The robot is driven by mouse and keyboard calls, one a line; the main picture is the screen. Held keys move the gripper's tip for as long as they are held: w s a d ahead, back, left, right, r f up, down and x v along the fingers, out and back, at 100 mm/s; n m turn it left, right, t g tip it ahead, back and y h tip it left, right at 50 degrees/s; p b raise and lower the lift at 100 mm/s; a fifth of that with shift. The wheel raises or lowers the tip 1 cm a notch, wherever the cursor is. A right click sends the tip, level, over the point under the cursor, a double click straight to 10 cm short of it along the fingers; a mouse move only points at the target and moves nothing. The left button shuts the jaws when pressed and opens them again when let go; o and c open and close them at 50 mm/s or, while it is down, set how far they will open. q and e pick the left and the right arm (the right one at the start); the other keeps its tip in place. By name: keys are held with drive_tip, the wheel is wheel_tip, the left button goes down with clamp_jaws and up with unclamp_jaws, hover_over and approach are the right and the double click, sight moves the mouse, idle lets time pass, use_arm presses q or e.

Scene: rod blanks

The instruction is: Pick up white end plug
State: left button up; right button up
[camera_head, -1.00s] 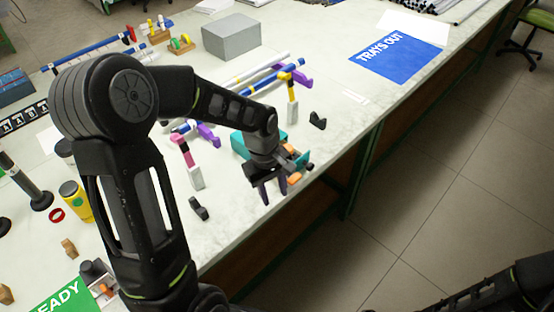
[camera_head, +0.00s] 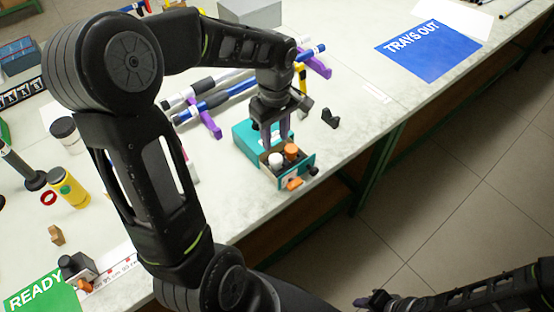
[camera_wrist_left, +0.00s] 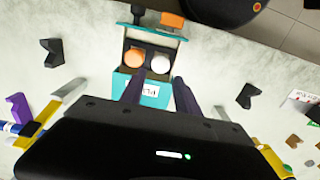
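The white end plug (camera_head: 275,160) stands in the pulled-out drawer of a teal box (camera_head: 246,134), beside an orange plug (camera_head: 291,151). In the left wrist view the white plug (camera_wrist_left: 160,64) is right of the orange plug (camera_wrist_left: 134,58). My left gripper (camera_head: 277,142) is above the box, just behind the drawer. Its two dark fingers (camera_wrist_left: 158,84) are apart with nothing between them, and point toward the plugs. My right gripper (camera_head: 376,300) is at the bottom edge of the head view, small and dark; its fingers are unclear.
An orange piece (camera_head: 294,184) and a black knob (camera_head: 313,171) are at the drawer's front. A black bracket (camera_head: 330,118) lies to the right. Rods on purple holders (camera_head: 208,120) lie behind the box. The table edge runs close in front of the drawer.

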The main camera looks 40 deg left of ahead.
sight(276, 158)
use_arm(q)
drive_tip(key=shift+f, duration=1.15)
drive_tip(key=shift+s+f+p, duration=0.1)
drive_tip(key=shift+f+p, duration=0.35)
drive_tip(key=shift+f, duration=0.1)
wheel_tip(276, 158, down, 4)
drive_tip(key=shift+d+f+p, duration=0.1)
drive_tip(key=shift+p, duration=0.3)
clamp_jaws()
